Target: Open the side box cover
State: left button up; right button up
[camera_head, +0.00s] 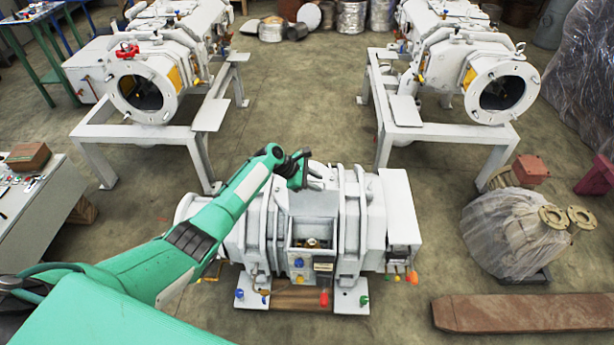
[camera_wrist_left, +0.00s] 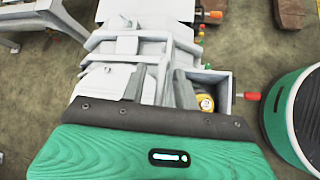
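The white screw vacuum machine (camera_head: 262,215) stands in the middle of the head view. A small open-topped box (camera_head: 312,258) is on its near side, with a brass-coloured part inside. In the wrist view the box (camera_wrist_left: 222,92) is just right of the fingers, with a yellow round part (camera_wrist_left: 205,102) in it. I cannot tell for certain which panel is the side box cover. My left gripper (camera_head: 314,182) is over the machine's top, behind the box. Its grey fingers (camera_wrist_left: 165,86) point at the white housing; their gap and any contact are unclear. My right gripper is not in view.
A white block (camera_head: 400,200) forms the machine's right end. Coloured knobs (camera_head: 323,298) stick out along its front. Two more machines on white frames (camera_head: 440,132) stand behind. A wrapped bundle (camera_head: 515,235) and a brown beam (camera_head: 525,312) lie at right. Floor between the frames is clear.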

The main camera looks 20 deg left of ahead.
pick_arm(q)
jog(key=v, duration=1.3)
jog(key=shift+r+p, duration=0.15)
jog(key=shift+p, duration=0.2)
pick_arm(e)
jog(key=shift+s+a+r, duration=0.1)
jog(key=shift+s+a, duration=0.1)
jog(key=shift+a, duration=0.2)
